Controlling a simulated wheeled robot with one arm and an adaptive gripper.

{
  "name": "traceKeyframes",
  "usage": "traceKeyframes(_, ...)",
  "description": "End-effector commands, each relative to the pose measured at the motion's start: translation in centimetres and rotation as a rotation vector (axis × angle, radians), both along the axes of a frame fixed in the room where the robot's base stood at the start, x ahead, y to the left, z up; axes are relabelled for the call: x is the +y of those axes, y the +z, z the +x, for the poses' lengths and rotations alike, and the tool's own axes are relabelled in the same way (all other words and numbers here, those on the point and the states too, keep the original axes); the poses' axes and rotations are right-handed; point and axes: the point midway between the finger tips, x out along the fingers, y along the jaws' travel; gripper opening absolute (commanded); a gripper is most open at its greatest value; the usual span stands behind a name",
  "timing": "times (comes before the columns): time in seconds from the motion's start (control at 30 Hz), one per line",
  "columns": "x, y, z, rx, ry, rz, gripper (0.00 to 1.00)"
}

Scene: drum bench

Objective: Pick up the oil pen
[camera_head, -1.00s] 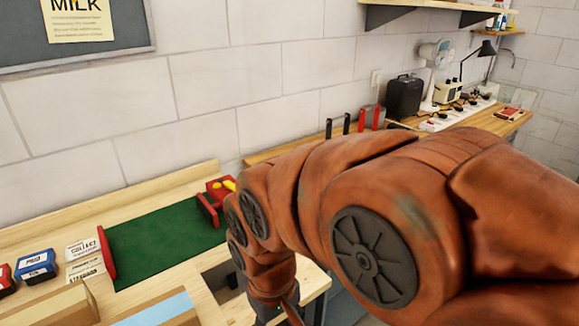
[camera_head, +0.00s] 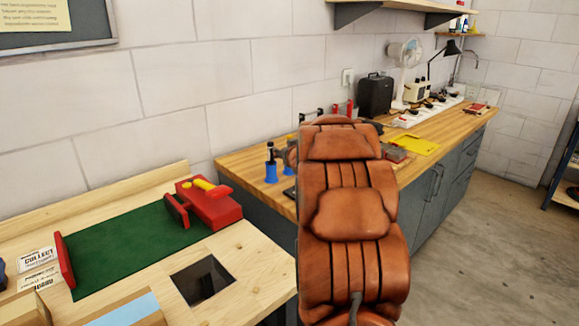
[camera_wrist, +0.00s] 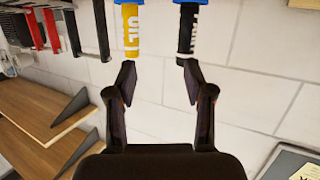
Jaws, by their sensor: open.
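The oil pen (camera_wrist: 131,32) is a yellow pen lettered "OIL", with a blue part at the top edge of the wrist view. A black pen (camera_wrist: 186,30) with a blue part is to its right. My gripper (camera_wrist: 157,72) is open and empty, its fingertips apart below the two pens in the picture. In the head view, a dark-topped pen (camera_head: 270,153) stands in a blue holder (camera_head: 271,173) on the wooden counter. A second blue holder (camera_head: 289,171) is beside it, partly behind my arm. The oil pen's yellow body is not visible there.
Farther along the counter (camera_head: 445,135) are a yellow sheet (camera_head: 415,145) and a black case (camera_head: 375,96). Red and black handles (camera_wrist: 60,30) show at upper left in the wrist view.

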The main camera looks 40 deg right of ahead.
Motion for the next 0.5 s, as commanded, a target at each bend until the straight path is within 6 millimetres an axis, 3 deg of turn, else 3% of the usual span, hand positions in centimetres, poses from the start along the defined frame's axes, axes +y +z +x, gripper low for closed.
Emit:
traceKeyframes(0.03, -1.8, -1.1, 0.0, -0.041, 0.015, -0.003, 0.52)
traceKeyframes(0.2, -4.9, -1.4, 0.2, -0.178, 0.098, -0.021, 0.52)
traceKeyframes(0.5, -6.2, -1.6, -0.1, -0.257, 0.159, -0.023, 0.52)
